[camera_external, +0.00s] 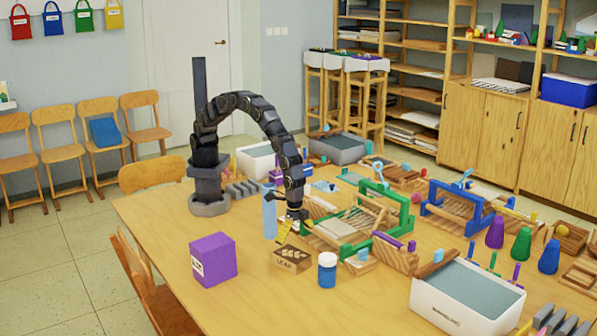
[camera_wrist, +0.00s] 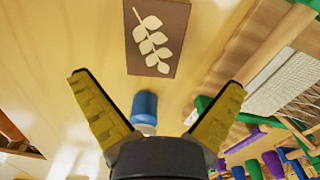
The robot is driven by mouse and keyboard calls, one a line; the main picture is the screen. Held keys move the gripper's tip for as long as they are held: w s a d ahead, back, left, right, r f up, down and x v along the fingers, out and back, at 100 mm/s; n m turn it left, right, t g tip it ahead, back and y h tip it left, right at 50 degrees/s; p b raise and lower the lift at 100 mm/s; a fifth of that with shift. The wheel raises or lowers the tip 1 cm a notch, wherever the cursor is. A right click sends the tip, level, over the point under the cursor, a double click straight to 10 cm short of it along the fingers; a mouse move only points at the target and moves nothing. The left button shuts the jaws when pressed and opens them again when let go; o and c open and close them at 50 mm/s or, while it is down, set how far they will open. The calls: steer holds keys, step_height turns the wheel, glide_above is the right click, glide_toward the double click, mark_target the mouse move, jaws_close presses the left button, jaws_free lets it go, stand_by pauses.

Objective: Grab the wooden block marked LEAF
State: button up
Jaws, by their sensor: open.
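The wooden block marked LEAF (camera_external: 292,262) lies on the table near the middle of the external view, with a pale leaf pattern on its dark top. In the wrist view the block (camera_wrist: 174,20) is at the top centre, beyond the fingertips. My gripper (camera_external: 292,229) is above the table, over and slightly behind the block, apart from it. The wrist view shows my gripper (camera_wrist: 158,82) with its two yellow fingers spread wide and nothing held between them.
A purple box (camera_external: 213,260) is to the left, a light blue bottle (camera_external: 269,215) behind.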

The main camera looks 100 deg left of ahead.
mark_target(292, 253)
steer(key=shift+d+f, duration=0.2)
steer(key=shift+f, duration=0.2)
steer(key=f, duration=0.7)
steer(key=shift+s+f, duration=0.2)
steer(key=shift+s, duration=0.2)
steer(key=c, duration=1)
